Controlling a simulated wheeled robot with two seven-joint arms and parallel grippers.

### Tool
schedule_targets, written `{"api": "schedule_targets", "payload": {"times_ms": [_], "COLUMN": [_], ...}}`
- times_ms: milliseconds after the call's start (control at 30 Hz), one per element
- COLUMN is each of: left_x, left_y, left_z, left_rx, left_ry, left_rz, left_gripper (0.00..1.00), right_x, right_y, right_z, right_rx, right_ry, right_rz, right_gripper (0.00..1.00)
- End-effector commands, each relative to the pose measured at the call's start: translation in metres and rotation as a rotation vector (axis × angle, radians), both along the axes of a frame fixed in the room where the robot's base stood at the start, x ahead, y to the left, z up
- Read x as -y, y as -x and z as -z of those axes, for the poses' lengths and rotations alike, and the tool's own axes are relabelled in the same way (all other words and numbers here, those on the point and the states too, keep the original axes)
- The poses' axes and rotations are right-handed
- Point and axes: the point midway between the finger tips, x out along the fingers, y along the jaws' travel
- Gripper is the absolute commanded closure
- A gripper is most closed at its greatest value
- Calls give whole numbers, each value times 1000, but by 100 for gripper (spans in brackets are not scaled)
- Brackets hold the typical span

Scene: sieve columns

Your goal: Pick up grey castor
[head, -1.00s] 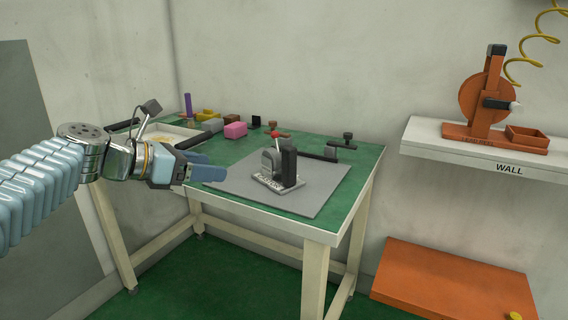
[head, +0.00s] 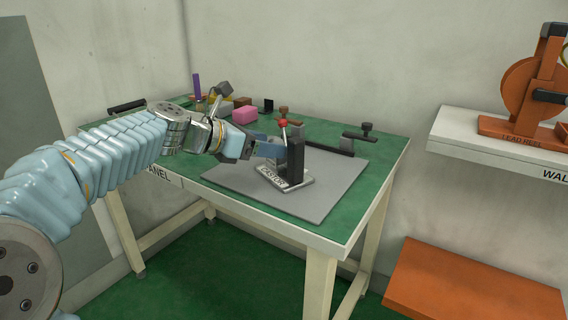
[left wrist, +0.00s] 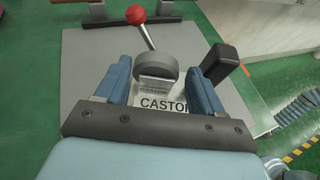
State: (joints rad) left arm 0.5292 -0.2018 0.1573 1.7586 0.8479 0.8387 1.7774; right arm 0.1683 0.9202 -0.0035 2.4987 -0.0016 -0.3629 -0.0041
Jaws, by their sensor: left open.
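The grey castor (left wrist: 156,60) shows in the left wrist view as a rounded grey wheel standing over a light plate (left wrist: 175,112) lettered CASTOR. My left gripper (left wrist: 161,80) is open, with one blue finger on each side of the castor; I cannot tell whether they touch it. In the head view my left gripper (head: 275,152) reaches in from the left to the fixture, and its fingers hide most of the castor. A black upright post (head: 297,158) stands just right of the fingers. My right gripper is out of view.
A red-knobbed lever (left wrist: 136,16) rises beside the castor. The fixture stands on a grey mat (head: 325,195) on the green table. Black clamps (head: 358,137) and coloured blocks, including a pink one (head: 245,114), lie behind. The mat's front is clear.

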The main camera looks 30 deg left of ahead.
Motion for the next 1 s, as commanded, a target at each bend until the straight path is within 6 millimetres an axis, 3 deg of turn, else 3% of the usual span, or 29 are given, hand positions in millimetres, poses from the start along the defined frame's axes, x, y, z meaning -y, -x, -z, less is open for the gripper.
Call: {"api": "schedule_targets", "payload": {"times_ms": [333,633,1000], "left_x": [17,19,19], "left_y": [-41,-46,-46], "left_z": [17,18,17], "left_rx": [-2,0,1], "left_ry": [2,0,0], "left_rz": [1,-1,-1], "left_gripper": [32,32,89], "right_x": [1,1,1], "right_y": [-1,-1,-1], "right_z": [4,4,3], "right_rx": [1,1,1], "right_ry": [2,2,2], "right_rz": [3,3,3], "right_gripper": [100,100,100]}}
